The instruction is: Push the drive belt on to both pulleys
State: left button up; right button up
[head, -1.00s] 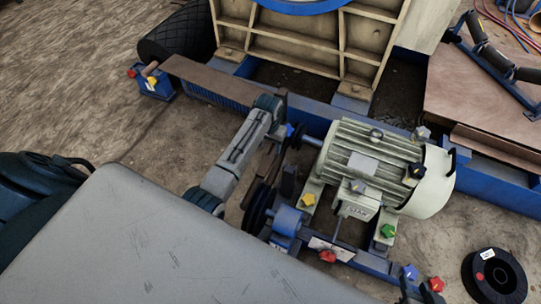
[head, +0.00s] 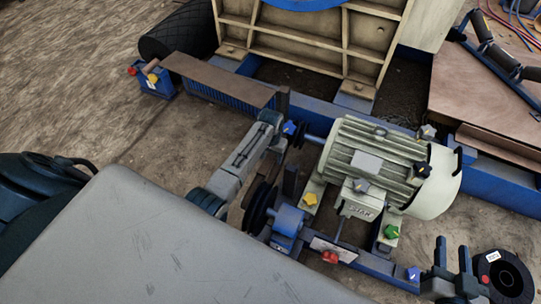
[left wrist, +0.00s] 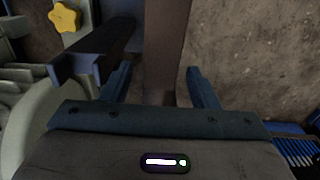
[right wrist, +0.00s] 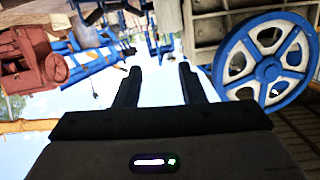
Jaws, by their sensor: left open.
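The motor (head: 375,165) stands on a blue frame, its shaft pointing left with a small dark pulley (head: 299,138). A larger black pulley (head: 258,207) sits lower, beside a blue bearing block. A dark band by it may be the drive belt; my left arm partly hides it, and I cannot tell how it lies on the pulleys. My left gripper (head: 278,122) is by the motor shaft's end. In the left wrist view it is open (left wrist: 160,88), with a brown strip behind the gap, not clearly gripped. My right gripper (head: 453,258) is open and empty (right wrist: 158,82).
A brown plate (head: 215,78) lies along the blue rail behind.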

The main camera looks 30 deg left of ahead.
pick_arm(q)
jog(key=shift+c, duration=0.4)
